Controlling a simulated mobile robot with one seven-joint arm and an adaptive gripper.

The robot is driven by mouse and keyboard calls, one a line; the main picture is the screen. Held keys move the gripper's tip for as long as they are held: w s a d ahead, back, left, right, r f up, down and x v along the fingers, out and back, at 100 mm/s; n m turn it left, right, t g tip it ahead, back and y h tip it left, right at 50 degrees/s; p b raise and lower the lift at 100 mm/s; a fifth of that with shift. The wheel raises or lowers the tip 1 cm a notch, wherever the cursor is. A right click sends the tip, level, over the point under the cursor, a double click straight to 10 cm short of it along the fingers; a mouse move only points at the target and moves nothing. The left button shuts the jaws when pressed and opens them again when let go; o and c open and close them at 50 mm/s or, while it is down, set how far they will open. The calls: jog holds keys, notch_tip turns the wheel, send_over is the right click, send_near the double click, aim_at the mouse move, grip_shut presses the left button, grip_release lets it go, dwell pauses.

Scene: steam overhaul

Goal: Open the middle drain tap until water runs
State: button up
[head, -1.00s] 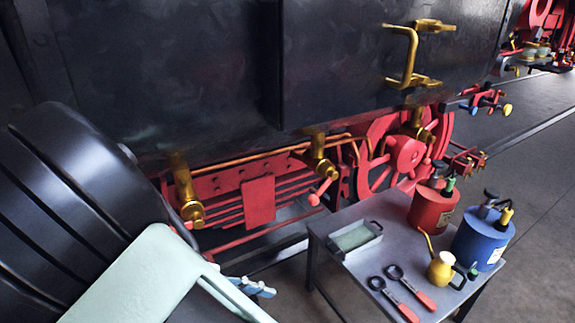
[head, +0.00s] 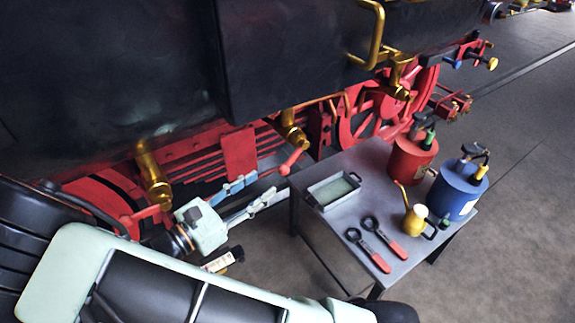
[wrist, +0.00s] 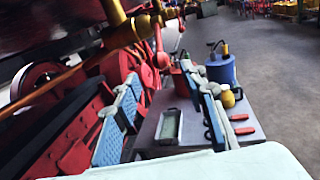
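The middle drain tap (head: 292,130) is brass and sits under the dark boiler side. Its red lever (head: 293,161) with a round knob hangs down to the lower left in the head view. No water shows at it. In the wrist view the brass tap (wrist: 128,33) is at the top and the red lever (wrist: 159,45) hangs just past the fingertips. My gripper (head: 268,187) has its blue-padded fingers spread apart with nothing between them. It also shows open in the wrist view (wrist: 163,78). The fingertips are just short of the knob; contact cannot be told.
Another brass tap (head: 154,180) is left, close to my wrist, and one (head: 400,80) is right. A metal table (head: 330,225) stands close to my gripper, holding a tray (head: 335,190), red can (head: 412,160), blue can (head: 457,190), oil can (head: 415,220) and red-handled tools (head: 378,262).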

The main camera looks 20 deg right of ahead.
aim_at(284, 170)
jog(key=p+x, duration=0.1)
jog(key=x, duration=0.8)
jog(key=shift+c, duration=0.7)
grip_shut()
